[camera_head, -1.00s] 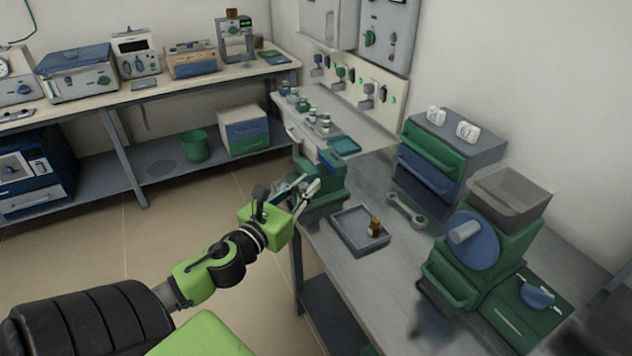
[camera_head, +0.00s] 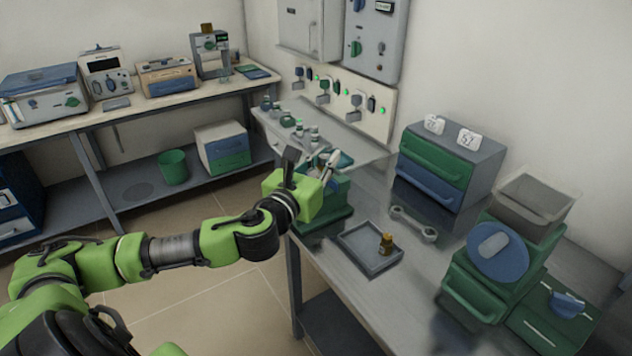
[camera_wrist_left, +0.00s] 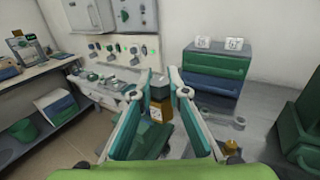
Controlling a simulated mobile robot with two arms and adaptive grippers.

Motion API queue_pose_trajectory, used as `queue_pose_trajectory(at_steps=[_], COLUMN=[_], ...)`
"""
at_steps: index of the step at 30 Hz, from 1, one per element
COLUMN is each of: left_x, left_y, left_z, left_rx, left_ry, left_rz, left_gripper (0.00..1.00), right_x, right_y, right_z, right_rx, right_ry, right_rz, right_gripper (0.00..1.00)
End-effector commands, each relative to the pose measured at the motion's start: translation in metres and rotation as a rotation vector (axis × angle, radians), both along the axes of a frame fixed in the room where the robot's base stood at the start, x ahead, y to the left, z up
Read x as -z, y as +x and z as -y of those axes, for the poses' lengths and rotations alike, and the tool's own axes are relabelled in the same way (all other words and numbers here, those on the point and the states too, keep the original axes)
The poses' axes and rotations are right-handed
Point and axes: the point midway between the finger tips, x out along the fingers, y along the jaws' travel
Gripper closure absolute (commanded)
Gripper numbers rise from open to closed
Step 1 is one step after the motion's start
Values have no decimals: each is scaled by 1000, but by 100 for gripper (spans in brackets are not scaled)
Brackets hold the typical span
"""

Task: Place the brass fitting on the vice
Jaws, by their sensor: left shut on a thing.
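My left gripper (camera_head: 328,163) is over the green vice (camera_head: 330,208) at the bench's left edge. In the left wrist view its fingers (camera_wrist_left: 160,92) are shut on a brass-coloured piece (camera_wrist_left: 161,110) with a pale patch and a dark grey-green top. The vice (camera_wrist_left: 150,143) is below and behind the fingers there; I cannot tell whether the piece touches it. A second small brass-coloured piece (camera_head: 387,244) stands in a grey tray (camera_head: 352,256) right of the vice. My right gripper is not in view.
A wrench (camera_head: 412,222) lies behind the tray. A drawer cabinet (camera_head: 450,168) stands at the back, and a green machine with a blue disc (camera_head: 497,262) at the right. Small bottles (camera_head: 300,128) stand beyond the vice. The bench front by the tray is clear.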

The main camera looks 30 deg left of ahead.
Motion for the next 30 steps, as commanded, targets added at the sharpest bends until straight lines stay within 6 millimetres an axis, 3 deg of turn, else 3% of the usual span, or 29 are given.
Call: queue_pose_trajectory(at_steps=[10,15,23,30], left_x=[34,69,89,122], left_y=[63,84,98,101], left_z=[-49,-64,-75,-77], left_rx=[-5,-4,-1,-1], left_ry=[-3,-3,-2,-3], left_rz=[1,1,2,-1], left_gripper=[100,100,100,100], right_x=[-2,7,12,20], right_y=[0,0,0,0], right_z=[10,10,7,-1], right_rx=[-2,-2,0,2], right_ry=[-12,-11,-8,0], right_rz=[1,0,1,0], right_gripper=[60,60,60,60])
